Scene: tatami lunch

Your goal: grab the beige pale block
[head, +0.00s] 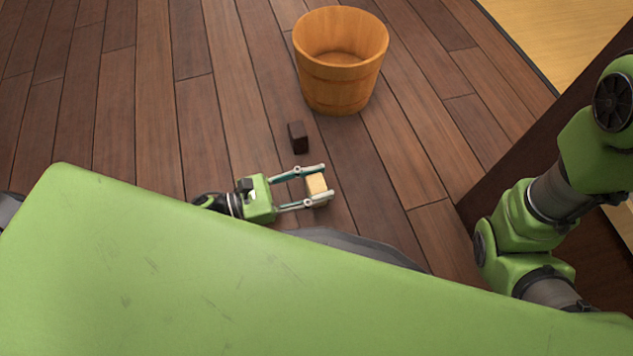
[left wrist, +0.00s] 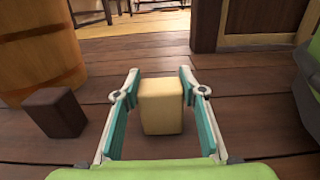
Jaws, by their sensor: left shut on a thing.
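The beige pale block (head: 316,186) is between the fingers of my left gripper (head: 318,186), low near the wooden floor. In the left wrist view the beige block (left wrist: 162,106) stands upright between the two teal-padded fingers of the left gripper (left wrist: 160,88). The left gripper is shut on it. I cannot tell whether the block touches the floor. My right arm shows at the right of the head view, but its gripper is out of view.
A dark brown block (head: 298,137) lies just beyond the left gripper; it also shows in the left wrist view (left wrist: 55,112). A wooden bucket (head: 340,92) stands behind it. A dark wooden edge (head: 530,150) rises at the right. The plank floor at the left is clear.

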